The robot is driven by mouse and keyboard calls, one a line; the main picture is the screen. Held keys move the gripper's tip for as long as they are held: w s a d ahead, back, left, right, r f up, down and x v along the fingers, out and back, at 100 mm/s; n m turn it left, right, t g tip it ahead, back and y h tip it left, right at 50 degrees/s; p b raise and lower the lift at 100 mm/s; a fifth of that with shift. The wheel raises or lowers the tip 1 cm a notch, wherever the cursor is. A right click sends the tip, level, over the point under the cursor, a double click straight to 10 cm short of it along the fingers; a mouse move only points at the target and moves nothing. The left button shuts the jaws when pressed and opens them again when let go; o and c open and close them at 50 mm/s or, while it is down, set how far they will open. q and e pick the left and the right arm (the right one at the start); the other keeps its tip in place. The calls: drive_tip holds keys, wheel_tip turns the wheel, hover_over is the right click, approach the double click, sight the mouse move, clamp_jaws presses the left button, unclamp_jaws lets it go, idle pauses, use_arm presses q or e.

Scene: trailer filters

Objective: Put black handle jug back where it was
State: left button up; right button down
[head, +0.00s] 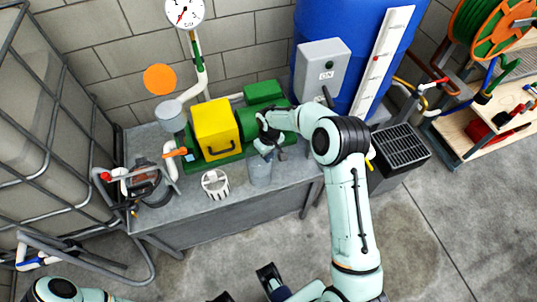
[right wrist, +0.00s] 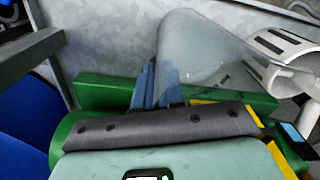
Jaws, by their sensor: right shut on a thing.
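The clear grey jug (head: 260,172) is at the front part of the grey bench (head: 280,193), right of the white slotted basket (head: 215,182). My right gripper (head: 268,143) is at its upper end and shut on it. In the right wrist view the blue fingers (right wrist: 153,88) meet at the side of the clear jug (right wrist: 205,60). The jug's black handle is not clearly visible; the gripper covers that side. I cannot tell whether the jug's base touches the bench.
Behind the jug stands a green pump with a yellow cover (head: 214,127). A grey box (head: 322,68) and blue barrel (head: 360,30) are behind it. Pipes and an orange-handled valve (head: 176,153) stand left. A black slotted bin (head: 403,147) is to the right.

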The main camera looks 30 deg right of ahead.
drive_tip(key=shift+w+r, duration=0.1)
drive_tip(key=c, duration=1.2)
unclamp_jaws()
drive_tip(key=shift+c, duration=0.2)
wheel_tip(320, 180, up, 12)
drive_tip(key=shift+r+p, duration=0.1)
drive_tip(key=shift+p, duration=0.45)
